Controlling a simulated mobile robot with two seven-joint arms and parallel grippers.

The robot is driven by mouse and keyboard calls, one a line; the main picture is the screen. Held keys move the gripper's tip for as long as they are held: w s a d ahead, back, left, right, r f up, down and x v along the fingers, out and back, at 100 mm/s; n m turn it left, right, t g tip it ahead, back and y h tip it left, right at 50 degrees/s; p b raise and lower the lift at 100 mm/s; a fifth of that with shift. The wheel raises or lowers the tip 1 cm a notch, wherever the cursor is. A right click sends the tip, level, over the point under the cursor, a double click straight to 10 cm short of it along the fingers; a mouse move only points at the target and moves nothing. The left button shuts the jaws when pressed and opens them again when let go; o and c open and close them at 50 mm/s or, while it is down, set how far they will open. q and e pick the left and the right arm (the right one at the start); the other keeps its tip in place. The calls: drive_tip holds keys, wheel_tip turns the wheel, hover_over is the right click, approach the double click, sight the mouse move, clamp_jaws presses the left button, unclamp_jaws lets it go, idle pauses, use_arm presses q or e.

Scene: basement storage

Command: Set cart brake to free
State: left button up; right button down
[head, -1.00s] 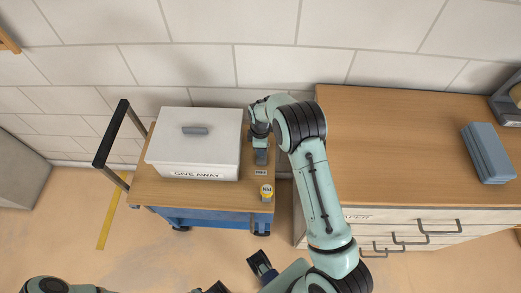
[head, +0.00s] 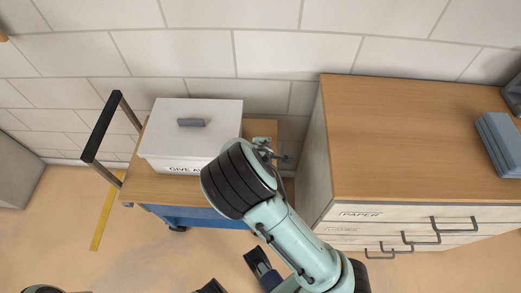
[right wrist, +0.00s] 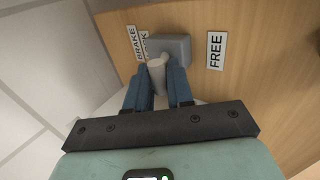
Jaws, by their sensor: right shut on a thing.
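The cart (head: 150,188) has a wooden top, a blue lower frame and a black push handle (head: 103,125) at its left. In the right wrist view, a grey brake lever (right wrist: 157,72) on a grey block (right wrist: 178,48) stands between a partly covered BRAKE LOCK label (right wrist: 132,42) and a FREE label (right wrist: 215,50). The lever is nearer the lock label. My right gripper (right wrist: 160,92) is shut on the lever, one blue finger each side. In the head view, my arm hides the lever and the fingertips.
A white lidded GIVE AWAY box (head: 165,140) fills much of the cart top, close to my right wrist. A wooden-topped drawer cabinet (head: 400,130) stands right of the cart. A tiled wall is behind. Open floor lies at the front left, with a yellow strip (head: 103,215).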

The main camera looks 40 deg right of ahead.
use_arm(q)
drive_tip(key=shift+w+f, duration=0.15)
drive_tip(key=shift+f, duration=0.1)
idle(0.4)
use_arm(e)
drive_tip(key=c, duration=1.2)
unclamp_jaws()
use_arm(q)
drive_tip(key=shift+g, duration=0.4)
drive_tip(key=r+p, duration=0.1)
drive_tip(key=s+r+p, duration=0.1)
drive_tip(key=p, duration=0.1)
drive_tip(key=r+p, duration=0.1)
drive_tip(key=r, duration=0.1)
drive_tip(key=shift+s+p, duration=0.3)
drive_tip(key=shift+s, duration=0.05)
use_arm(e)
drive_tip(key=v, duration=1.3)
drive_tip(key=shift+s+a+f, duration=0.1)
drive_tip(key=shift+s+a, duration=0.2)
